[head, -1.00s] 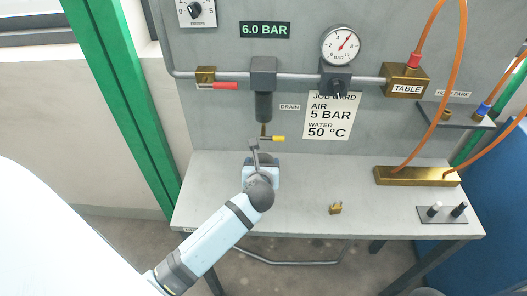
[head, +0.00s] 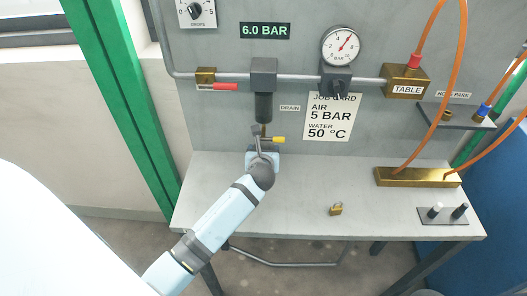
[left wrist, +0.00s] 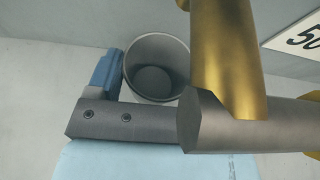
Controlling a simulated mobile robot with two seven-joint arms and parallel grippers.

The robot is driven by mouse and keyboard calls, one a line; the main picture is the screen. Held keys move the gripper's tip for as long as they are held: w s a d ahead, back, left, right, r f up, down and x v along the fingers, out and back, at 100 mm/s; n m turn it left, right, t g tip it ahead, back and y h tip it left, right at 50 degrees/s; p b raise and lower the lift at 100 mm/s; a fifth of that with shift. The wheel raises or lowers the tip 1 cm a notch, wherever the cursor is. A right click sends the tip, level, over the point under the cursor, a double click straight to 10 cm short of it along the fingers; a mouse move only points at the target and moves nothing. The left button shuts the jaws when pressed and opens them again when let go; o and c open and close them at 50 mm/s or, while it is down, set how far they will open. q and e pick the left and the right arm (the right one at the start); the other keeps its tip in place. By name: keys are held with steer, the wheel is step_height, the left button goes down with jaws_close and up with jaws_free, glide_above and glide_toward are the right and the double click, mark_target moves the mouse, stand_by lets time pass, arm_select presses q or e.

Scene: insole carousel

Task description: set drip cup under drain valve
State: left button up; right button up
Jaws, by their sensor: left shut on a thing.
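The drip cup (left wrist: 155,68) is a small grey cup. In the left wrist view I look into its open mouth, and a blue gripper pad touches its left side. My left gripper (left wrist: 112,98) is shut on it. In the head view my left gripper (head: 261,150) is just below the drain valve (head: 263,130), and the cup is mostly hidden there. The valve has a brass stem and a yellow-tipped lever (head: 278,139) under a black bowl (head: 263,106). In the wrist view the brass stem (left wrist: 228,55) stands close to the camera, right of the cup mouth. My right gripper is not visible.
The grey bench (head: 230,220) has free room around the gripper. A small brass padlock-like piece (head: 336,209) lies at its front middle. A brass manifold (head: 415,177) with orange hoses and a switch plate (head: 443,215) are at right. The grey panel (head: 215,120) stands close behind.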

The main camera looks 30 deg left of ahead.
arm_select(q)
steer(key=o, duration=1)
steer(key=shift+s+r, duration=0.1)
steer(key=shift+r, duration=0.05)
steer(key=v, duration=1.1)
steer(key=shift+s+d+p, duration=0.25)
steer(key=shift+s+p, duration=0.1)
steer(key=shift+p, duration=0.05)
steer(key=shift+r, duration=0.1)
